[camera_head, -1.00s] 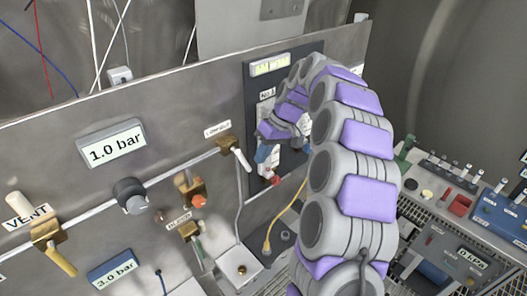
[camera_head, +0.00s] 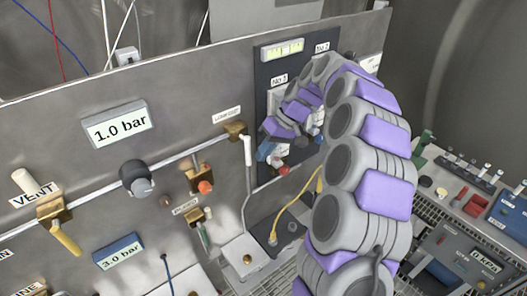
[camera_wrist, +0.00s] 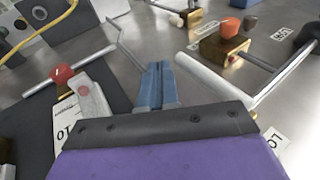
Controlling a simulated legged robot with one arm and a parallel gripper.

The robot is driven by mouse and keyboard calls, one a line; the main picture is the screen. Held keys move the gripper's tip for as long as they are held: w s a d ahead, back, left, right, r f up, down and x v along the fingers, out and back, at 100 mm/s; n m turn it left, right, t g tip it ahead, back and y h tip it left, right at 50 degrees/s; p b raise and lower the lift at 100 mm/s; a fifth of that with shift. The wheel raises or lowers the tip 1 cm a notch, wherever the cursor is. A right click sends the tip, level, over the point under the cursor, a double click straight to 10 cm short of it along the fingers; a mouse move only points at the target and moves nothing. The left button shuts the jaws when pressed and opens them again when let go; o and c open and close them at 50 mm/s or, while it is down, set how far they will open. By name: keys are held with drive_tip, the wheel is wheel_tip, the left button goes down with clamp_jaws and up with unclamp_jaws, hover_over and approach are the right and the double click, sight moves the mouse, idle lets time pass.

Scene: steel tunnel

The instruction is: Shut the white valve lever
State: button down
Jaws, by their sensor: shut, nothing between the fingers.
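The white valve lever (camera_head: 248,152) hangs nearly straight down from its brass valve body (camera_head: 236,130) on the steel panel, under a small label. In the wrist view the white lever (camera_wrist: 213,79) slants just right of my fingers. My gripper (camera_wrist: 158,72) has blue fingers that are together with nothing between them. A narrow gap shows between the fingers and the lever; contact cannot be told. In the head view my gripper (camera_head: 265,151) is to the right of the lever, in front of the dark panel's edge, partly hidden by my arm.
A dark panel (camera_head: 266,73) with a red knob (camera_wrist: 63,73) lies beside my gripper. An orange-red knob (camera_head: 205,187), a black knob (camera_head: 136,178) and a yellow lever (camera_head: 66,239) are on the steel panel. A yellow cable (camera_head: 296,208) hangs below my gripper.

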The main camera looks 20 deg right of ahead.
drive_tip(key=a+p+v, duration=0.1)
drive_tip(key=p+v, duration=0.6)
drive_tip(key=v, duration=0.9)
drive_tip(key=shift+r+p, duration=0.35)
drive_tip(key=shift+r, duration=0.25)
drive_tip(key=s+a+f+m+g+h+b, duration=0.1)
drive_tip(key=s+a+f+b, duration=0.4)
drive_tip(key=s+a, duration=0.3)
drive_tip(key=s+a+f+g+h+b, duration=0.1)
drive_tip(key=s+a+f+h+b, duration=0.1)
drive_tip(key=s+a+f+b, duration=0.5)
drive_tip(key=s+f+h+b, duration=0.1)
drive_tip(key=s+f, duration=0.3)
drive_tip(key=s, duration=0.4)
drive_tip(key=s+d+f+m+h+b, duration=0.1)
drive_tip(key=s+f+b, duration=0.2)
drive_tip(key=s+f, duration=0.2)
drive_tip(key=s+f+m+h+b, duration=0.1)
drive_tip(key=s+f, duration=0.4)
drive_tip(key=s, duration=0.6)
drive_tip(key=shift+d+f+h+b, duration=0.2)
drive_tip(key=shift+f+h+b, duration=0.1)
drive_tip(key=shift+b, duration=0.1)
